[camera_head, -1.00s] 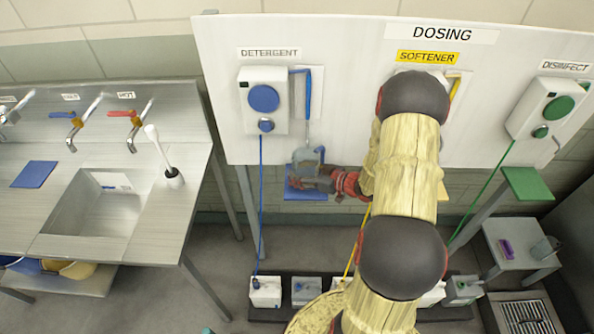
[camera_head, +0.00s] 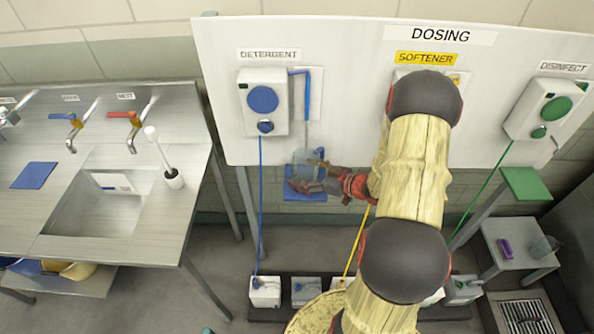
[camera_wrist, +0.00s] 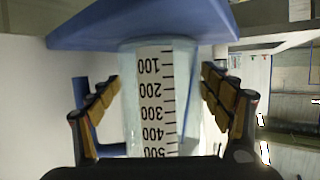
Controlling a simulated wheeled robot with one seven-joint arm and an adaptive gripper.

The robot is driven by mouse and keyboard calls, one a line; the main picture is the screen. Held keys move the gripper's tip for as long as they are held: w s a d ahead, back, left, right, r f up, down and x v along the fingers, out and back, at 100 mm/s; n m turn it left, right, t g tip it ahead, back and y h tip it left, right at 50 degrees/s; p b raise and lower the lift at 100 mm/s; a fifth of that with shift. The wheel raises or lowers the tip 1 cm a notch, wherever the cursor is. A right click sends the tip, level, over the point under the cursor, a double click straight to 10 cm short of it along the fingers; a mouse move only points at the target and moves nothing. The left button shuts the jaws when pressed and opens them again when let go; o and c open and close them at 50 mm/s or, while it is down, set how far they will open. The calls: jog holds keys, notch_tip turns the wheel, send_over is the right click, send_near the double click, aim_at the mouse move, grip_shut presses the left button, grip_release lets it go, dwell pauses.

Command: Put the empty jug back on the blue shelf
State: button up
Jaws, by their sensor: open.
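The clear jug (camera_head: 307,157) stands on the blue shelf (camera_head: 292,196) below the detergent dispenser. In the wrist view the jug (camera_wrist: 188,90) shows a white scale strip with black numbers and no visible liquid. Its base meets the blue shelf (camera_wrist: 90,30), which is at the top of that picture. My gripper (camera_head: 308,187) is open around the jug. In the wrist view its fingers (camera_wrist: 160,92) are on either side of the jug, with a visible gap at both sides. My fingers partly hide the jug's lower part in the head view.
A green shelf (camera_head: 525,184) is at the right. The steel sink (camera_head: 100,205) is at the left. Several containers stand on the floor below.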

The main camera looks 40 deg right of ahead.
aim_at(315, 176)
jog(key=p+v, duration=0.1)
jog(key=v, duration=0.8)
jog(key=shift+s+r, duration=0.1)
jog(key=shift+s, duration=0.05)
